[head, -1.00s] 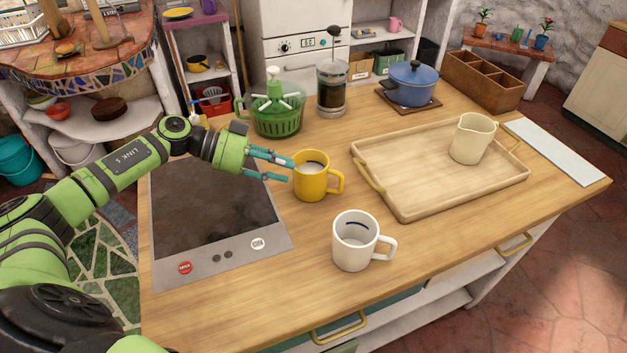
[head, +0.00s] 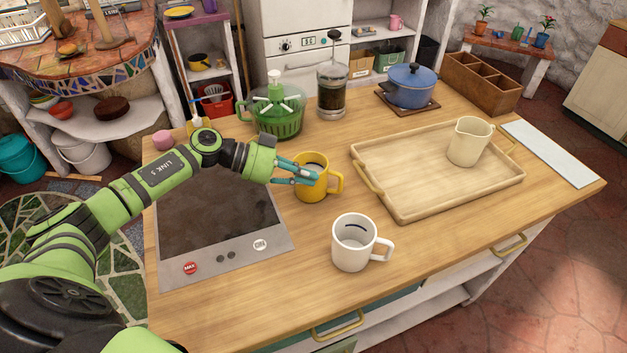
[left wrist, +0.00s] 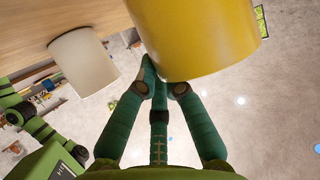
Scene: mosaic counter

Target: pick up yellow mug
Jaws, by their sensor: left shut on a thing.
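The yellow mug (head: 312,190) stands upright on the wooden counter, between the cooktop and the tray, with its handle to the right. My left gripper (head: 304,174) comes in from the left and is shut on the mug's near-left side, with teal fingers at its wall. In the left wrist view the mug (left wrist: 195,35) fills the top, and the gripper (left wrist: 160,85) has its fingers against it. I cannot tell whether the mug is lifted off the counter. My right gripper is not in view.
A white mug (head: 352,245) stands in front of the yellow one. A wooden tray (head: 400,205) with a cream pitcher (head: 469,142) lies to the right. A green spinner bowl (head: 277,112), a French press (head: 332,90) and a blue pot (head: 411,86) stand behind.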

